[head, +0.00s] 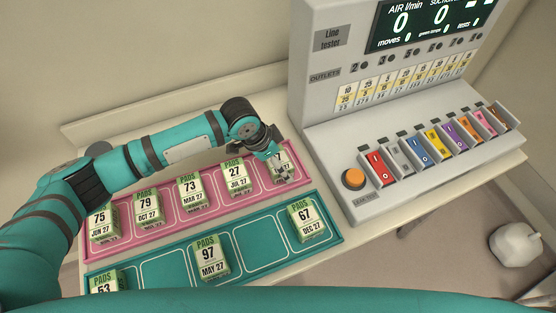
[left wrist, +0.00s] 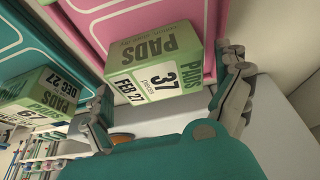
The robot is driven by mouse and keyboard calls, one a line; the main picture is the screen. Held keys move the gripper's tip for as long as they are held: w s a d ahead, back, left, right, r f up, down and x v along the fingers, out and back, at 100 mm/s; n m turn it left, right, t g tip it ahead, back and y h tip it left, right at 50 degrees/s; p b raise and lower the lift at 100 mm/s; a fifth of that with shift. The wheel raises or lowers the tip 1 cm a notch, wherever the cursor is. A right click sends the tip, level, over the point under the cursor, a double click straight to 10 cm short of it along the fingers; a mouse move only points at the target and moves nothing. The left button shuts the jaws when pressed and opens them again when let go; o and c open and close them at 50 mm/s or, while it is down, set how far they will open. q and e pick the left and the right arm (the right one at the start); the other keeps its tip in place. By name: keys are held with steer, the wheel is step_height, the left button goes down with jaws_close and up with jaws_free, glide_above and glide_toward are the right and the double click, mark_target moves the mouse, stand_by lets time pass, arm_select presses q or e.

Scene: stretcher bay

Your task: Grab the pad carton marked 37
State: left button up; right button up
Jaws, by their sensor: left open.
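The pad carton marked 37 (left wrist: 160,82) is green and white with a FEB 27 label. It stands at the right end of the pink tray (head: 128,244). In the head view this carton (head: 281,160) is partly hidden by my left gripper (head: 279,172). In the left wrist view my left gripper (left wrist: 172,103) is open, with one finger on each side of the carton's near end. I cannot tell whether the fingers touch it. My right gripper is not in view.
Cartons 75 (head: 102,222), 79 (head: 147,209), 73 (head: 191,193) and 27 (head: 236,177) share the pink tray. Cartons 53 (head: 106,283), 97 (head: 211,257) and 67 (head: 306,220) are in the teal tray (head: 332,243). The line tester (head: 420,125) stands close on the right.

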arm_select(q)
steer(key=c, duration=1.2)
